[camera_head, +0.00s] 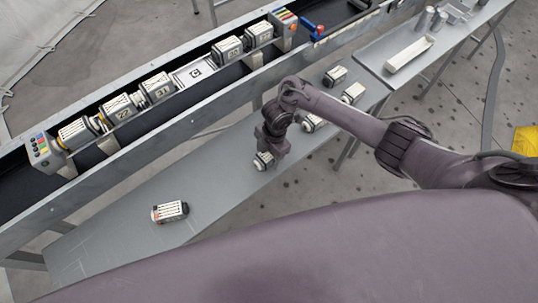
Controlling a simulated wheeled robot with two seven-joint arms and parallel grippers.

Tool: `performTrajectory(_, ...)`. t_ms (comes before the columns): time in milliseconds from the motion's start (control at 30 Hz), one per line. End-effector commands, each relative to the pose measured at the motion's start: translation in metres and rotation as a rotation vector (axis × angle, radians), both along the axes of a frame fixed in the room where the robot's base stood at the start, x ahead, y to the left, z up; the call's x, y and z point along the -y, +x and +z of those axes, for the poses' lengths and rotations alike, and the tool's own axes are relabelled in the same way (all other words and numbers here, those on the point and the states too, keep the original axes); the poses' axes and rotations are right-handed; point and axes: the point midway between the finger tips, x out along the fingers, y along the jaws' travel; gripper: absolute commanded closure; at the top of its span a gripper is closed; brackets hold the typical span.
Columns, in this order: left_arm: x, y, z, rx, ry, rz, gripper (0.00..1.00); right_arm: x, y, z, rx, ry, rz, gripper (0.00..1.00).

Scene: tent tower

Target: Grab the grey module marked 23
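My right gripper (268,152) points down over the grey table, with its arm coming in from the right. A small white-grey module (263,161) is right at its fingertips, partly hidden by them. I cannot tell whether the fingers are closed on it, and its number is not readable. More modules of this kind sit in the conveyor trough, including one (121,109) with a number that looks like 22 or 23 and another (155,86) that looks like 31. My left gripper is not in view.
A lone module (170,211) lies on the near left of the table (115,240). Several others, such as one (335,76), lie beyond my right gripper. The conveyor wall (190,117) runs along the table's far side. A white tray (409,55) sits at the upper right.

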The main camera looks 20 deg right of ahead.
Motion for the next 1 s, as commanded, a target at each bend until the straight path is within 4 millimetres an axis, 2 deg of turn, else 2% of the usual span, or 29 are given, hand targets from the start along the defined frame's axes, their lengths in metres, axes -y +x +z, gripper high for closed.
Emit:
performTrajectory(67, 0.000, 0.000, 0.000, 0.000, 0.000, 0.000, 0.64, 0.000, 0.000, 0.000, 0.000, 0.000, 0.000, 0.43)
performTrajectory(467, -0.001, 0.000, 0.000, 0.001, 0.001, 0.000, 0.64, 0.000, 0.000, 0.000, 0.000, 0.000, -0.001, 0.95)
performTrajectory(767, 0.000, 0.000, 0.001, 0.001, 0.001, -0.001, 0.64, 0.000, 0.001, 0.004, 0.003, 0.001, -0.001, 0.95)
performTrajectory(867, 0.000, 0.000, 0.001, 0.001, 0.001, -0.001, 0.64, 0.000, 0.001, 0.010, 0.003, 0.002, -0.001, 0.95)
performTrajectory(1000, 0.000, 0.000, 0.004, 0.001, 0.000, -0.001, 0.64, 0.000, 0.002, 0.030, 0.006, 0.002, -0.001, 0.95)
